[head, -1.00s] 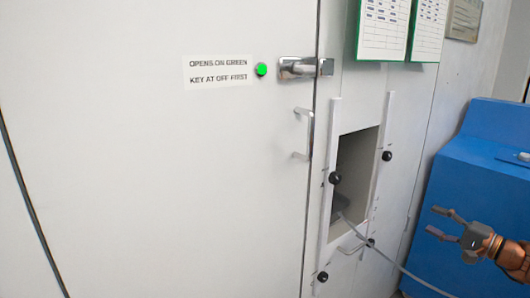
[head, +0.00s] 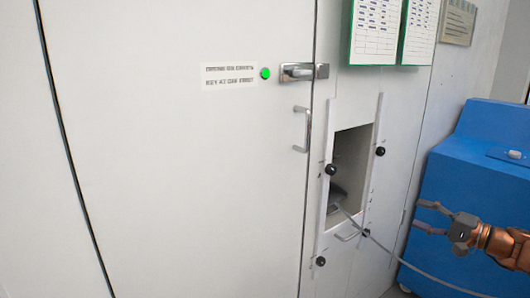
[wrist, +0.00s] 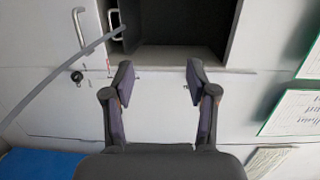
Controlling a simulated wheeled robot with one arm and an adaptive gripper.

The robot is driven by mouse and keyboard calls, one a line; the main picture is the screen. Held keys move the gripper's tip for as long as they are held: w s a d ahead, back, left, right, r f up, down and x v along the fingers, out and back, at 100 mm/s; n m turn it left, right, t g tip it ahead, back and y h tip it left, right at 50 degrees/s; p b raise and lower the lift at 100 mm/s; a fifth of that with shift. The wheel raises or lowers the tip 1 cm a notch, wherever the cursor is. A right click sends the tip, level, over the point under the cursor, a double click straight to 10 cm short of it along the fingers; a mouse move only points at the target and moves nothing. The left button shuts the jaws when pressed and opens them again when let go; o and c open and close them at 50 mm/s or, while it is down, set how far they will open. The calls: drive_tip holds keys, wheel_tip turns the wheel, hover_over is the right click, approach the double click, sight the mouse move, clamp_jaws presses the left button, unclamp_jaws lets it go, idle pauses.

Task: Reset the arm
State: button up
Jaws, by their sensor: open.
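My gripper (head: 430,217) is open and empty at the right of the head view, in front of the blue cabinet and to the right of the hatch opening. In the wrist view my gripper (wrist: 160,85) shows its two fingers spread wide with nothing between them. Beyond the fingers is the pale panel with the dark hatch opening (wrist: 180,57). My orange-brown forearm runs off the right edge of the head view.
The hatch (head: 349,165) has black knobs and a grey cable (head: 400,260) coming out. A large white door (head: 200,170) has a latch (head: 303,72), a handle (head: 304,130) and a lit green light (head: 265,73). A blue cabinet (head: 465,175) stands right. Green-framed sheets (head: 378,30) hang above.

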drive_tip(key=s+a+r+n+g+y+p, duration=0.1)
drive_tip(key=a+r+n+g+p, duration=0.2)
drive_tip(key=a, duration=0.6)
drive_tip(key=a+r+n+g+y+p, duration=0.1)
drive_tip(key=a+r+n+g, duration=0.1)
drive_tip(key=a+r, duration=0.5)
drive_tip(key=s+a+r+n+g+h+p, duration=0.1)
drive_tip(key=s+a+n+g+p, duration=0.15)
drive_tip(key=s+a, duration=0.4)
drive_tip(key=s+a+r+n+g+h+p, duration=0.1)
drive_tip(key=s+a+g+p, duration=0.25)
drive_tip(key=a, duration=0.65)
drive_tip(key=s+a+f+n+g+h+p, duration=0.1)
drive_tip(key=s+a+g+h+p, duration=0.15)
drive_tip(key=s, duration=0.55)
drive_tip(key=s+a+n+g+h+p, duration=0.1)
drive_tip(key=s+a+h+p, duration=0.15)
drive_tip(key=s, duration=0.45)
drive_tip(key=s+d+f+h+p, duration=0.1)
drive_tip(key=s+d+h+p, duration=0.4)
drive_tip(key=s+d, duration=0.4)
drive_tip(key=s+g+h, duration=0.1)
drive_tip(key=s, duration=0.2)
drive_tip(key=shift+m, duration=0.35)
